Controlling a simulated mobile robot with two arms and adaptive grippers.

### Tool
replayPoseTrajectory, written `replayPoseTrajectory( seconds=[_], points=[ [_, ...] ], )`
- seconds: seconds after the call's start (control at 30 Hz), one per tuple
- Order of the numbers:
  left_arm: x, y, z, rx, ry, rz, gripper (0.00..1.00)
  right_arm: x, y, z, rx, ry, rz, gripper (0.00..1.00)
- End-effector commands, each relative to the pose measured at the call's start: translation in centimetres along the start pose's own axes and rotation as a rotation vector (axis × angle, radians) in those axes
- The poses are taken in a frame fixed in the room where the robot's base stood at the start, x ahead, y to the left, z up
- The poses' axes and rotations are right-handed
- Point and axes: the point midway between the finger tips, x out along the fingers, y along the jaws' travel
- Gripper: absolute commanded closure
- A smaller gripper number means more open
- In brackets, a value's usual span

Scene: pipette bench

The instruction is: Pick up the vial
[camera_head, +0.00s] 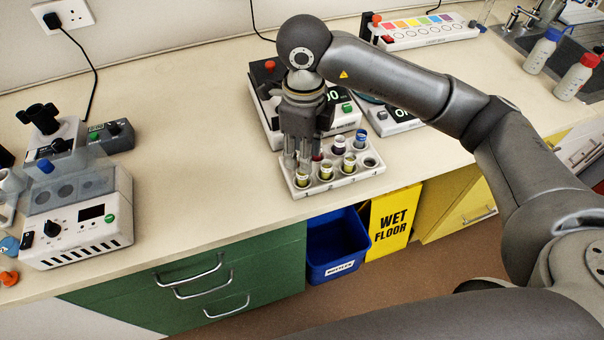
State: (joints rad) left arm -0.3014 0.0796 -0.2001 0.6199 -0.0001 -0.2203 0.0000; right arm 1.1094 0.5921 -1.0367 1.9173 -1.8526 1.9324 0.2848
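A white rack (345,181) with several vials stands near the front edge of the bench. A yellowish vial (300,178) sits at the front left, just below my fingertips. My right gripper (298,160) points down over the left end of the rack. Its fingers partly hide the vials there, and I cannot tell whether it holds one. My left gripper is out of view.
A device with a red knob and display (262,98) stands right behind the rack. A white machine (90,228) is at the left. A blue bin (337,262) and a yellow wet-floor sign (394,222) stand below the bench. Bench between machine and rack is clear.

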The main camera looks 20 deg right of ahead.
Motion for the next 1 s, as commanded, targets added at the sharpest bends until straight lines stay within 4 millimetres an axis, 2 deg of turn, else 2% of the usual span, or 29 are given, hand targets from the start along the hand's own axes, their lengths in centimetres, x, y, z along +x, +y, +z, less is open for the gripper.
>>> replayPoseTrajectory(
  seconds=[0.27, 0.4, 0.53, 0.83, 1.0],
  points=[
    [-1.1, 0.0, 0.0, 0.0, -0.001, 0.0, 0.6, 2.2, 0.0, 0.0, 0.0, 0.002, 0.004, 0.67],
    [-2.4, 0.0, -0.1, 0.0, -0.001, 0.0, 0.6, 4.2, -0.2, 0.1, 0.0, 0.003, 0.004, 0.67],
    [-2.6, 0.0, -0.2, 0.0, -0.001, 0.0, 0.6, 6.0, -0.2, 0.1, -0.001, 0.0, 0.003, 0.67],
    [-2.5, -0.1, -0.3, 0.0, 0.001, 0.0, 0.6, 6.6, -0.2, 0.2, -0.002, -0.002, 0.001, 0.67],
    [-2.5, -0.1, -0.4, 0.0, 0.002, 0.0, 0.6, 6.5, -0.2, 0.2, -0.002, -0.002, 0.001, 0.89]
  ],
)
